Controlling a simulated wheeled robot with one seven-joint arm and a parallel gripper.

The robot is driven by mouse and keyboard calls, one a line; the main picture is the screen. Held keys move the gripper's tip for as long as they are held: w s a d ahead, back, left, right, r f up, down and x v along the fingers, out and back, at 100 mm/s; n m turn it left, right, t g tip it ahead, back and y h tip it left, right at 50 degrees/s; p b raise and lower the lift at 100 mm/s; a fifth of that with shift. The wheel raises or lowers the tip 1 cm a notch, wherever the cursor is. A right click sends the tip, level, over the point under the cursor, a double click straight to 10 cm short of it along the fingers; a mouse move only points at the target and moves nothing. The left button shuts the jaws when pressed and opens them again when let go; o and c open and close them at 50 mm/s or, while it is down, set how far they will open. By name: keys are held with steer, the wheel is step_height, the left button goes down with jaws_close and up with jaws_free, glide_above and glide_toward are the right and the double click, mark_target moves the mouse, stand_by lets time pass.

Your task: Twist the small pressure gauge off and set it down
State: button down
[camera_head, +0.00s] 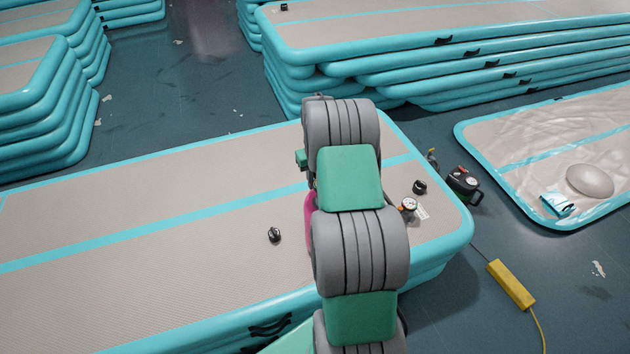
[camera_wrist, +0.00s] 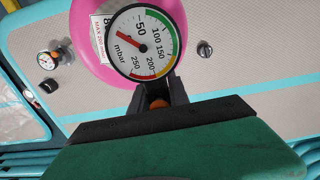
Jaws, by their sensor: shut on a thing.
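A round pressure gauge (camera_wrist: 145,42) fills the upper middle of the wrist view. Its white dial reads in mbar, with green, yellow and red bands and a red needle. My gripper (camera_wrist: 156,92) is shut on the gauge at its lower edge, with a bit of orange (camera_wrist: 158,103) between the fingers. A pink round thing (camera_wrist: 85,30) with a white label lies behind the gauge. Whether the gauge is joined to it or apart cannot be told. In the head view my arm hides the gripper and held gauge; only a pink edge (camera_head: 309,214) shows.
A second gauge (camera_head: 408,204) with a white tag and a black cap (camera_head: 420,187) lie on the track's right end. A black fitting (camera_head: 274,235) sits left of my arm. A black pump-like device (camera_head: 463,184) stands on the floor. The track's left half (camera_head: 140,270) is clear.

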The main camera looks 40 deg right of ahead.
steer(key=c, duration=1.2)
jaws_free()
steer(key=shift+o, duration=0.2)
